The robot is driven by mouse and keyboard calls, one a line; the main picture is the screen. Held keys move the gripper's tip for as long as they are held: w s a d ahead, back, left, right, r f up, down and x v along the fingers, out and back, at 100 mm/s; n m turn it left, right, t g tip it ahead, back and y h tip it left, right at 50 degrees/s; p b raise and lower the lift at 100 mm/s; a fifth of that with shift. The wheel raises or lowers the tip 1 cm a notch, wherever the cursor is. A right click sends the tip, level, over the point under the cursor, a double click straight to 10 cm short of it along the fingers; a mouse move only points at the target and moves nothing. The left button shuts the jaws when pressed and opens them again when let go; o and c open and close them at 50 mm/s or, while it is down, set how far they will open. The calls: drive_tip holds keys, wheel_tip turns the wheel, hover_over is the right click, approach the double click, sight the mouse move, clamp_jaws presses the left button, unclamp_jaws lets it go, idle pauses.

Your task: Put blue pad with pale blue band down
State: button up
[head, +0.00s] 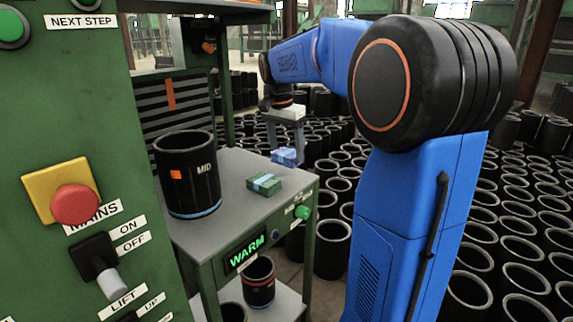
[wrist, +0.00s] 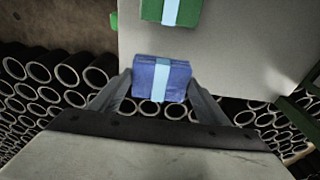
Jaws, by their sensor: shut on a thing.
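The blue pad with a pale blue band (head: 285,156) is held between the fingers of my gripper (head: 285,136). In the wrist view the blue pad (wrist: 161,80) sits between the two fingertips (wrist: 160,88), its band running down its middle. It is at the edge of the grey bench top (head: 236,170), with sleeves visible below it. I cannot tell whether it touches the bench. A green pad with a pale blue band (head: 264,184) lies on the bench, apart from the blue pad; it also shows in the wrist view (wrist: 170,10).
A black sleeve marked MID (head: 187,175) stands on the bench at left. A green control panel (head: 70,130) with a red button (head: 75,204) is at far left. Many black sleeves (head: 480,245) cover the floor. The bench back between the MID sleeve and pads is bare.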

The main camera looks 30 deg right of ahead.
sight(286, 162)
drive_tip(key=shift+f, duration=2.2)
drive_tip(key=shift+f, duration=0.15)
drive_tip(key=o, duration=1.1)
drive_tip(key=r, duration=0.3)
drive_tip(key=a+r, duration=0.1)
drive_tip(key=r, duration=0.7)
drive_tip(key=shift+s+a+r, duration=0.1)
drive_tip(key=shift+s+a, duration=0.15)
drive_tip(key=shift+a, duration=0.05)
drive_tip(key=shift+r, duration=0.5)
drive_tip(key=shift+s+a, duration=0.1)
drive_tip(key=shift+s, duration=0.05)
